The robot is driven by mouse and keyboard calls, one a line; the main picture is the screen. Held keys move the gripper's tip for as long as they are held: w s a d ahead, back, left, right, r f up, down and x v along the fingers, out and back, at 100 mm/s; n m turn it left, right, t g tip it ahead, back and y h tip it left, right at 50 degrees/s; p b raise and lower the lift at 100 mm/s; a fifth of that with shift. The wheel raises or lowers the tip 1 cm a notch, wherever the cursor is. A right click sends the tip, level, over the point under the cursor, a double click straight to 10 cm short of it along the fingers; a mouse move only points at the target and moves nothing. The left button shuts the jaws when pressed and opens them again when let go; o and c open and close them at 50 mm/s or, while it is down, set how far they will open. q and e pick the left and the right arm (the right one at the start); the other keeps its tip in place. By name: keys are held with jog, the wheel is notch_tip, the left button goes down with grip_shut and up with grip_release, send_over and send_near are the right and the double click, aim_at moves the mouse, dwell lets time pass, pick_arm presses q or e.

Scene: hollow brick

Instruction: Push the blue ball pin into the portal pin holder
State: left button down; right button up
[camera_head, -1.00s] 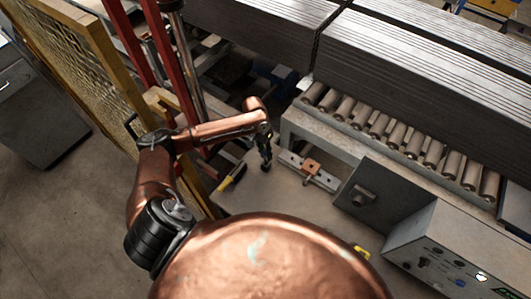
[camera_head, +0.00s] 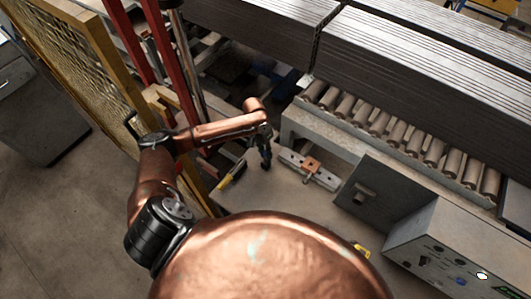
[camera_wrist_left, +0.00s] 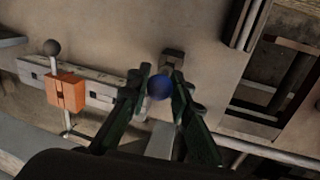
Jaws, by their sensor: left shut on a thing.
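The blue ball (camera_wrist_left: 159,87) of the pin sits between the fingertips of my left gripper (camera_wrist_left: 160,80) in the left wrist view. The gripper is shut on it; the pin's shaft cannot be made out. In the head view my left gripper (camera_head: 265,158) points down, just left of a pale rail (camera_head: 292,157) carrying an orange block (camera_head: 312,164). A small grey block (camera_wrist_left: 173,57) shows just beyond the fingertips. I cannot tell which part is the portal pin holder.
A yellow-and-black tool (camera_head: 233,174) lies left of the gripper. A roller conveyor (camera_head: 400,135) and a grey control box (camera_head: 450,250) stand to the right. Red posts (camera_head: 138,50) and a yellow-framed mesh fence (camera_head: 75,70) stand to the left.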

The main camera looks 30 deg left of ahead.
pick_arm(q)
jog(key=shift+f, duration=0.7)
jog(key=shift+f+b, duration=0.4)
jog(key=shift+f, duration=0.1)
jog(key=c, duration=1.7)
grip_release()
jog(key=shift+o, duration=0.2)
jog(key=shift+r, duration=0.1)
jog(key=v, duration=1.1)
jog(key=shift+r, duration=0.35)
